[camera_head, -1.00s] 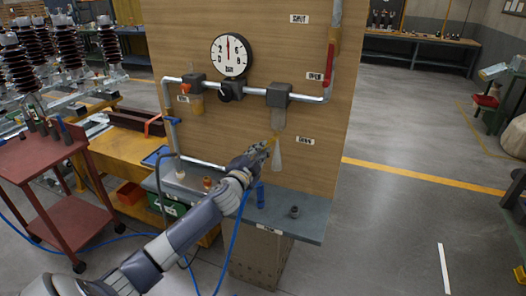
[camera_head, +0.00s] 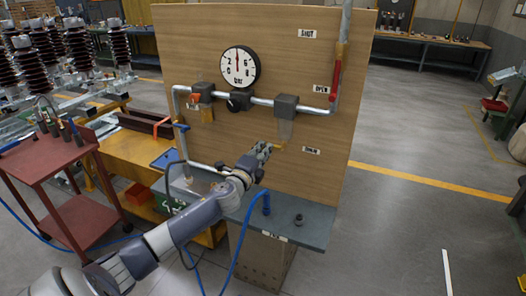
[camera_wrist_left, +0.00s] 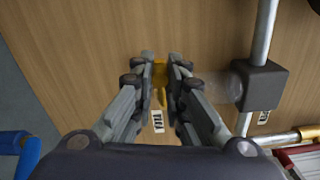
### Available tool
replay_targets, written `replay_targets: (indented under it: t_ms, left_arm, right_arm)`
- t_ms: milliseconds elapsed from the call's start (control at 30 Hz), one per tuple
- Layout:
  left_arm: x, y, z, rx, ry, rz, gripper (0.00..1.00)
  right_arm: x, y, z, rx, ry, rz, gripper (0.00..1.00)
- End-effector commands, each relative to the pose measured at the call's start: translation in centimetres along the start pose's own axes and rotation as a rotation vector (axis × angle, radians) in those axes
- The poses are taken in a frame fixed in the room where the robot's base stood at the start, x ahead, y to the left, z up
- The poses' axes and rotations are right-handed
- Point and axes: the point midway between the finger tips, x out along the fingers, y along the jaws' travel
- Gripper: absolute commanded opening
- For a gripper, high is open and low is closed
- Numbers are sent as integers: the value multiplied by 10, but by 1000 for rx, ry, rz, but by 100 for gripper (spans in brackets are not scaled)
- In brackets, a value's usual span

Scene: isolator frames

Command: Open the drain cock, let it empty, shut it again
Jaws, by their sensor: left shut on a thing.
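The drain cock is a small yellow lever (camera_head: 279,148) under the clear bowl (camera_head: 285,131) of the right-hand grey block (camera_head: 287,106) on the panel's pipe. My left gripper (camera_head: 265,151) reaches it from the left. In the left wrist view its fingers (camera_wrist_left: 160,75) are shut on the yellow lever (camera_wrist_left: 160,92). The lever points left, roughly level, in the head view. No pale spray shows below the cock. The bowl looks clear, but its level is too small to tell. A DRAIN label (camera_head: 311,150) sits to the right. My right gripper is not in view.
A gauge (camera_head: 239,67) hangs above the pipe. A red-handled valve (camera_head: 335,80) is at the right, its handle lying down along the pipe near the OPEN label (camera_head: 321,89).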

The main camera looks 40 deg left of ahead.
Motion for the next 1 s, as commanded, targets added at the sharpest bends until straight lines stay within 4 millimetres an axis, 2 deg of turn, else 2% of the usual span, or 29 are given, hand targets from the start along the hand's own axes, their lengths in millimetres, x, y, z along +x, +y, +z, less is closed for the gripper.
replay_targets:
  t_ms: [567,600,667,733,1000]
  left_arm:
    - [0,-2,1,34,0,0,0]
    - [0,-2,1,34,0,0,17]
    - [0,-2,1,33,-1,0,31]
    - [0,-2,1,33,-1,-1,35]
    - [0,-2,0,32,0,-1,35]
  right_arm:
    - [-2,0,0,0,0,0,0]
    - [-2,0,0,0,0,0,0]
    - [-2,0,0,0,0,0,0]
    - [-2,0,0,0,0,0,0]
    - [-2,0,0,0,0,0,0]
